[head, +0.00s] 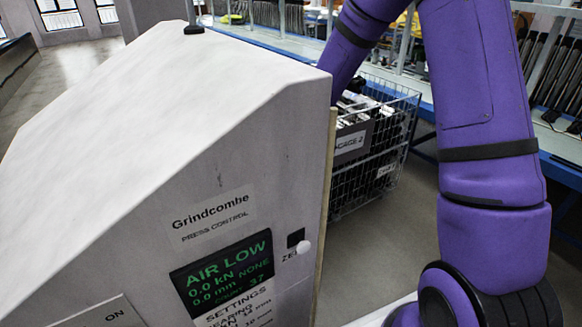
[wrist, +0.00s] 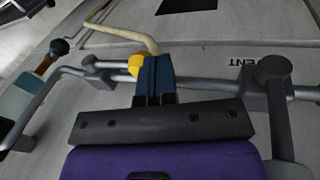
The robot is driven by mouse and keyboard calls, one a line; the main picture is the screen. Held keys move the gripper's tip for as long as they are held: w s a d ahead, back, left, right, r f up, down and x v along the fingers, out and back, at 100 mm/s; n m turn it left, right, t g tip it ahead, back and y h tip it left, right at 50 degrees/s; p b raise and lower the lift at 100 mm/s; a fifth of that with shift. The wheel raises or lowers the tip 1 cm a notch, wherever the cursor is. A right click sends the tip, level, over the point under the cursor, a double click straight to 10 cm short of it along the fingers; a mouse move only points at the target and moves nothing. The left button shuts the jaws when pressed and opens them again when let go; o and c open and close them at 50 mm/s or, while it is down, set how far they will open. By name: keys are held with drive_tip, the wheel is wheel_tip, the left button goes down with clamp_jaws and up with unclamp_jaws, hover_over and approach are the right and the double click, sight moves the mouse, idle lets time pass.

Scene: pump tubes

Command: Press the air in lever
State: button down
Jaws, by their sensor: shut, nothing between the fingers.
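In the wrist view my gripper (wrist: 155,62) has dark blue fingers that are shut together with nothing between them. The fingertips are close beside a yellow knob (wrist: 138,64) and a bent cream rod (wrist: 125,31); I cannot tell whether they touch. No "air in" label is readable, so I cannot tell which part is the air in lever. A label reading "VENT" (wrist: 250,63) is on the grey panel to the right. In the head view the gripper is hidden behind the press control cabinet (head: 170,120). Its display (head: 222,272) reads "AIR LOW", 0.0 kN and 0.0 mm.
A dark knob (wrist: 59,46) is at left. In the head view a wire cage (head: 372,150) stands behind the cabinet, before a long blue-edged bench.

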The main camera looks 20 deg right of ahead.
drive_tip(key=shift+r, duration=0.1)
drive_tip(key=v, duration=1)
drive_tip(key=shift+r, duration=0.25)
drive_tip(key=shift+s, duration=0.1)
